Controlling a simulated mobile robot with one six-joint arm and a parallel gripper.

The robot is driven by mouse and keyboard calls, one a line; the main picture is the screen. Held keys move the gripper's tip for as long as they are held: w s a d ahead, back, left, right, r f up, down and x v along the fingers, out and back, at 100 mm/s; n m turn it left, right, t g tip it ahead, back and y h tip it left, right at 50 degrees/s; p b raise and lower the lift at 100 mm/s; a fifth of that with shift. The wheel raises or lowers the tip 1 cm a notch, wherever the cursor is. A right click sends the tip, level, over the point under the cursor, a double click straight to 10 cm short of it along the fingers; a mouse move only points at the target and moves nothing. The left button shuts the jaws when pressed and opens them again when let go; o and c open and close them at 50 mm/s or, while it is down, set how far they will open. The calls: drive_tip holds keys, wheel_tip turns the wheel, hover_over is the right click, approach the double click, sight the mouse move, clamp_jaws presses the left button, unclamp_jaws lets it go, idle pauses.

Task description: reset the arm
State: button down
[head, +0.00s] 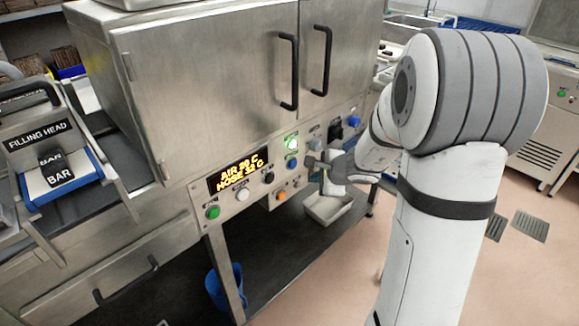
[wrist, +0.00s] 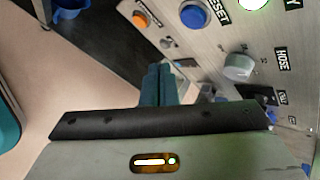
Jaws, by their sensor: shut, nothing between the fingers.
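My gripper (head: 312,161) is in front of the lower right part of the control panel, its fingers shut with nothing between them. In the wrist view the two dark teal fingers (wrist: 160,85) lie together beyond the dark bar of my wrist. A blue button (wrist: 193,15) labelled RESET is above and right of the fingertips. It appears to be the blue button (head: 291,162) left of the gripper in the head view. The fingers look apart from the button. Part of the panel behind the gripper is hidden.
The panel display (head: 238,172) reads AIR 20 C and HOSE 32 C. Nearby are a lit green button (head: 291,142), an orange button (head: 281,195) and a grey HOSE knob (wrist: 238,65). Black door handles (head: 289,72) stick out above. A white bin (head: 328,208) lies below.

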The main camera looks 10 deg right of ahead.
idle(0.4)
drive_tip(key=s+a+r+n+g+y+p, duration=0.2)
drive_tip(key=s+a+r+n+g+p, duration=0.1)
drive_tip(key=s+a+r+n, duration=0.55)
drive_tip(key=s+d+r+n+g+h+p, duration=0.1)
drive_tip(key=s+d+r+n+h, duration=0.1)
drive_tip(key=s+n, duration=0.3)
drive_tip(key=s+d+r+n+g+h+p, duration=0.1)
drive_tip(key=s+d+r+n+h, duration=0.2)
drive_tip(key=s, duration=1)
drive_tip(key=shift+d+n+g+h, duration=0.3)
drive_tip(key=shift+d+n, duration=0.4)
drive_tip(key=shift+n, duration=0.45)
